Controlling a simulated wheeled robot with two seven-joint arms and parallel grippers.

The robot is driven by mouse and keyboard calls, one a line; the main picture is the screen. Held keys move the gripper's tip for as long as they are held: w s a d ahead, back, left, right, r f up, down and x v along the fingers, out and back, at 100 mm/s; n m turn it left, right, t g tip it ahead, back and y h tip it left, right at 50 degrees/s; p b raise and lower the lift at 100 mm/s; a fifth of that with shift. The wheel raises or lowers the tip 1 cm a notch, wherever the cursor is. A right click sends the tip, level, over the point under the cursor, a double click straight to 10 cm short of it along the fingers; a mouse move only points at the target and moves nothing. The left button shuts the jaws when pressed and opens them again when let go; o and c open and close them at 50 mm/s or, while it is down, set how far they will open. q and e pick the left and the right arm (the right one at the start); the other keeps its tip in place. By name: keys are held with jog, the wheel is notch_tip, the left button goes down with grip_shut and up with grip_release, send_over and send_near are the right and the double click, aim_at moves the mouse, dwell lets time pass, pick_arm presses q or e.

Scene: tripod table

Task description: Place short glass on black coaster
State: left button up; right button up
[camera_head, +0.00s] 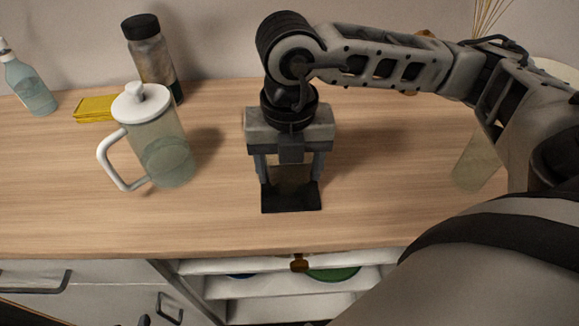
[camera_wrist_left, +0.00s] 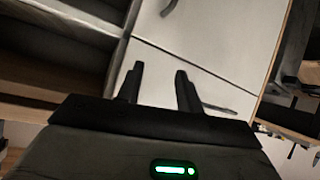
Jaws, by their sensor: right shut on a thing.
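My right gripper (camera_head: 290,183) points straight down at the middle of the counter, its two fingers on either side of the short glass (camera_head: 290,176). The glass is see-through, dark-tinted and upright, and its upper part is hidden by the gripper. The black coaster (camera_head: 291,203) lies flat on the wood directly under the glass and fingertips. I cannot tell whether the glass base touches the coaster. My left gripper (camera_wrist_left: 159,85) shows only in the left wrist view, open and empty, with cabinet fronts beyond it.
A white-lidded pitcher (camera_head: 165,150) with a handle stands left of the coaster. Behind it are a dark-capped bottle (camera_head: 152,58), yellow cloth-like item (camera_head: 95,108) and spray bottle (camera_head: 30,85). A pale vessel (camera_head: 477,165) stands right, partly behind my arm. Open shelves (camera_head: 280,287) lie below the counter (camera_head: 220,225).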

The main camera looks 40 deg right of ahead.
jog(key=shift+f, duration=0.4)
jog(key=shift+f, duration=0.15)
jog(key=o, duration=0.7)
jog(key=shift+f+b, duration=0.1)
jog(key=shift+b, duration=0.2)
jog(key=o, duration=0.4)
